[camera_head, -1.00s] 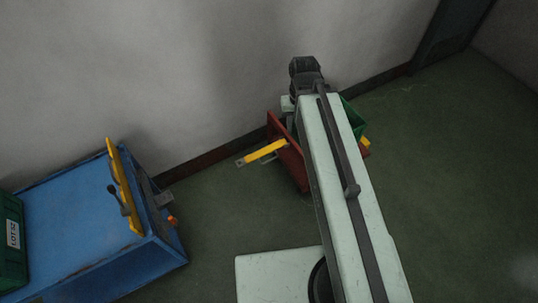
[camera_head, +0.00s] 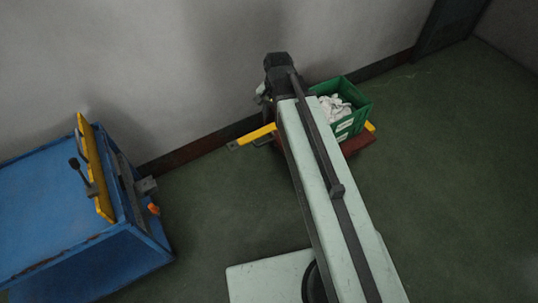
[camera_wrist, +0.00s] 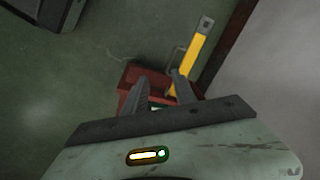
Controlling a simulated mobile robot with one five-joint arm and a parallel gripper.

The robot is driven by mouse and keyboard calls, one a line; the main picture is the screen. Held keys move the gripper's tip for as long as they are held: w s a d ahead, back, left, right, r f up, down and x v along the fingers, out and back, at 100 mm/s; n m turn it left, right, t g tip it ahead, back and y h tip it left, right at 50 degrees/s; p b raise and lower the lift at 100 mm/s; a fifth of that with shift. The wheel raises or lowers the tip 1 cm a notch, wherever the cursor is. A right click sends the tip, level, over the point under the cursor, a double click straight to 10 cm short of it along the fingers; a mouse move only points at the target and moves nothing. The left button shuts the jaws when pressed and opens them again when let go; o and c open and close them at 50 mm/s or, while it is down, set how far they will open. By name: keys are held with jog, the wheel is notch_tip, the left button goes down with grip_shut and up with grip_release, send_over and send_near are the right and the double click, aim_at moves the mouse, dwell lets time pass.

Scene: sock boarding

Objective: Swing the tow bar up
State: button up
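The tow bar (camera_head: 257,134) is a yellow bar with a grey holed end, low on the left side of a dark red cart (camera_head: 358,144). In the wrist view the bar (camera_wrist: 194,55) slants up and right from the cart (camera_wrist: 128,90), with a thin dark bent rod beside it. My gripper (camera_wrist: 159,82) is open, its two dark fingers apart over the cart. The right finger overlaps the lower end of the bar; I cannot tell whether they touch. Nothing shows held. In the head view my arm hides the fingers and part of the cart.
A green crate (camera_head: 354,119) with white cloth stands on the cart. A blue cabinet (camera_head: 70,226) with a yellow plate (camera_head: 97,172) and a dark lever stands at left. The wall (camera_head: 180,60) is close behind the cart. Floor (camera_head: 460,170) is clear at right.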

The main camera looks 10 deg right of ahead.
aim_at(268, 141)
jog(key=w+f+m+b, duration=0.2)
jog(key=f+m+b, duration=0.1)
jog(key=f+b, duration=0.2)
jog(key=w+f+m+b, duration=0.3)
jog(key=f+b, duration=0.3)
jog(key=f, duration=0.4)
jog(key=shift+w+d+m+t, duration=0.3)
jog(key=shift+w+t, duration=0.05)
jog(key=shift+t, duration=0.05)
jog(key=shift+f+b, duration=0.1)
jog(key=shift+b, duration=0.2)
jog(key=f+b, duration=0.2)
jog(key=w+f+b, duration=0.1)
jog(key=f+b, duration=0.4)
jog(key=shift+w+a+f+b, duration=0.2)
jog(key=shift+a+f+b, duration=0.05)
jog(key=shift+f+b, duration=0.1)
jog(key=shift+r, duration=0.15)
grip_shut()
jog(key=shift+d, duration=0.1)
